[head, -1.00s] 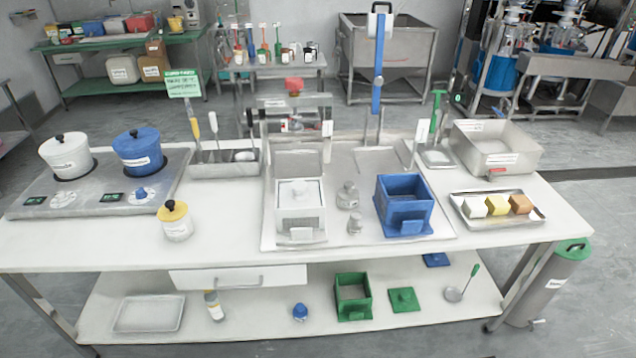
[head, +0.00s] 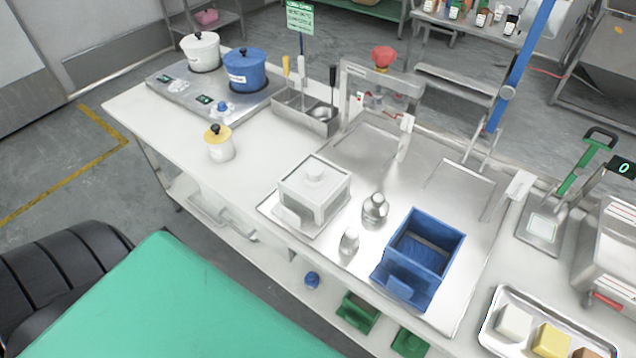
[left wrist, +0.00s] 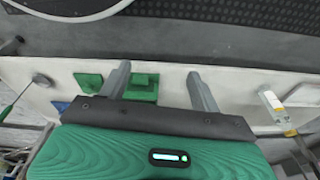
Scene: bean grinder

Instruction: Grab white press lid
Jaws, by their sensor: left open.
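The lid is not visible in that view. My right gripper is in neither view.
Two steel weights (head: 374,210) stand between the boxes. A yellow-lidded white jar (head: 219,145) is on the table's left, with bare tabletop around it. A tray of blocks (head: 548,330) is at the lower right. Green boxes (left wrist: 143,87) are on the lower shelf.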

